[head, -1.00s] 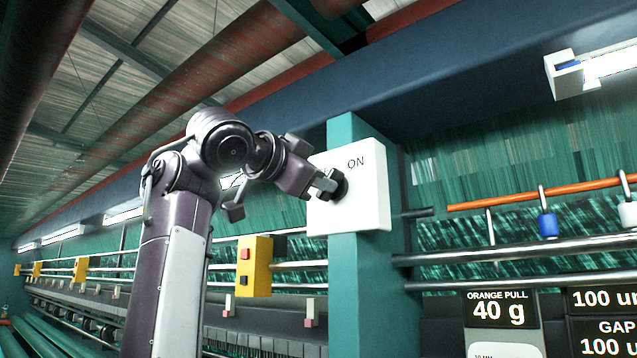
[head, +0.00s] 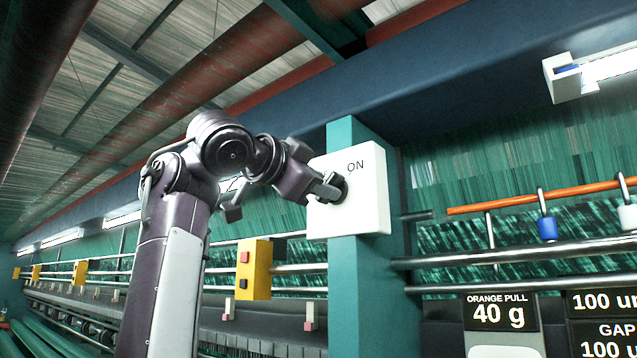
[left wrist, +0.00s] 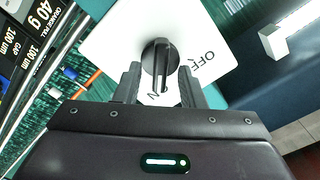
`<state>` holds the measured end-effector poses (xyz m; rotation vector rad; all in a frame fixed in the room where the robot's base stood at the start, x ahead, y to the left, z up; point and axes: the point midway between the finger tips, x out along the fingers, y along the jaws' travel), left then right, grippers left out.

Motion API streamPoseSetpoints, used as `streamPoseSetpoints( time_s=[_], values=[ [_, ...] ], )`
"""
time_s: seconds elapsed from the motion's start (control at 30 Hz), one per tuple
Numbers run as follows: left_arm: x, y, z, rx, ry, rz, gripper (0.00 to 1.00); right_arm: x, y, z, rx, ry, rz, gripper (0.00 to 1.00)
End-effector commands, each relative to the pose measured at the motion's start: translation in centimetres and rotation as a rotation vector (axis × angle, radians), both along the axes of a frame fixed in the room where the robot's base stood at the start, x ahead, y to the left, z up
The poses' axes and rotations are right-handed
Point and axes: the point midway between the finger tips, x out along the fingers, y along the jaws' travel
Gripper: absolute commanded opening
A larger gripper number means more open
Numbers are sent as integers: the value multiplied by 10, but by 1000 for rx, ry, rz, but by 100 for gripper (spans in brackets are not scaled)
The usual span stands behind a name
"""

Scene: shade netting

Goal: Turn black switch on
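The black switch is a round rotary knob (left wrist: 160,62) with a raised bar, on a white box (head: 374,200). In the left wrist view, a white line on the knob runs down the picture toward lettering of which an N shows; OFF stands to its right. In the head view, ON shows at the box's upper right, and the knob (head: 343,184) is partly hidden by my gripper. My left gripper (left wrist: 160,88) is open at the knob, one finger to each side of it. I cannot tell whether they touch. My right gripper is out of view.
The box is fixed to a teal post (head: 345,290). A yellow box (head: 257,268) with buttons hangs left of the post. Metal rails (head: 520,254) and an orange rod (head: 530,195) with hanging weights run to the right. A dark blue beam (head: 440,75) passes above.

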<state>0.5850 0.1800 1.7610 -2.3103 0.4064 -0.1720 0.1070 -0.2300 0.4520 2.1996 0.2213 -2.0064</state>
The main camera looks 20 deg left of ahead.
Motion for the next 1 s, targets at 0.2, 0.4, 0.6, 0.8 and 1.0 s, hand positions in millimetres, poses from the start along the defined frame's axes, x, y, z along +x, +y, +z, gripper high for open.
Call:
streamPoseSetpoints(
  time_s=[0.2,0.4,0.6,0.8,1.0],
  values=[
    [-1,0,0,-1,0,-1,36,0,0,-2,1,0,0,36],
    [-25,8,-4,-2,-4,-1,36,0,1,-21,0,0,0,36],
    [-57,20,-4,-2,-2,-1,36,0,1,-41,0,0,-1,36],
    [-72,26,-2,-1,0,-1,36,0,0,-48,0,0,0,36],
    [-73,27,0,-1,0,0,36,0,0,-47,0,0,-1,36]
  ],
)
